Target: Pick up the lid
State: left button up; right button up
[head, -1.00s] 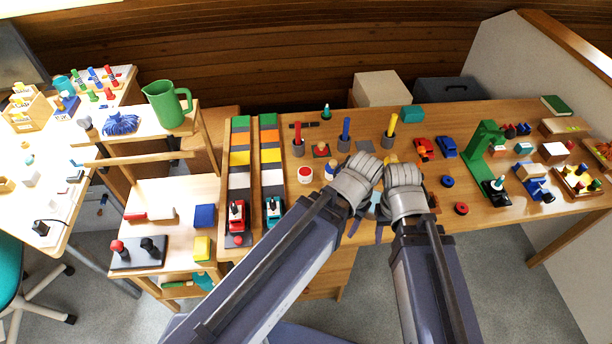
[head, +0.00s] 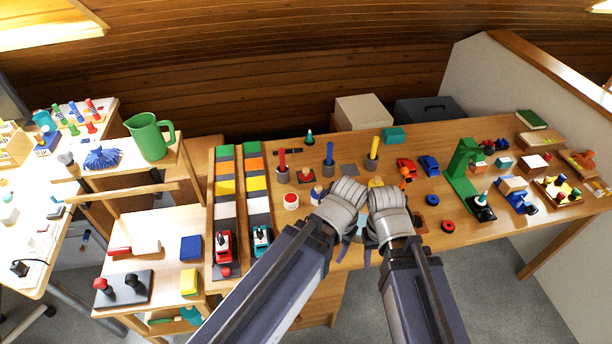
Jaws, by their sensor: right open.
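I cannot pick out a lid with certainty. A small round white tub with a red top (head: 290,201) stands on the wooden table, left of my grippers. My left gripper (head: 343,205) and right gripper (head: 388,212) are side by side over the table's front middle, close together. The right one is open with nothing visible in it. The left one's fingertips are mostly hidden by its own body, so its opening does not show. The grippers and arms cover part of the tabletop.
Pegs in grey cups, such as the blue peg (head: 329,154), stand behind the grippers. Long striped trays (head: 227,187) lie left. A green pitcher (head: 149,137) stands on the left shelf.

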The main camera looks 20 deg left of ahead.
aim_at(305, 175)
jog(key=j+z, duration=0.6)
jog(key=z, duration=0.2)
jog(key=k+j+z, duration=0.1)
jog(key=j+z, duration=0.2)
jog(key=z, duration=0.15)
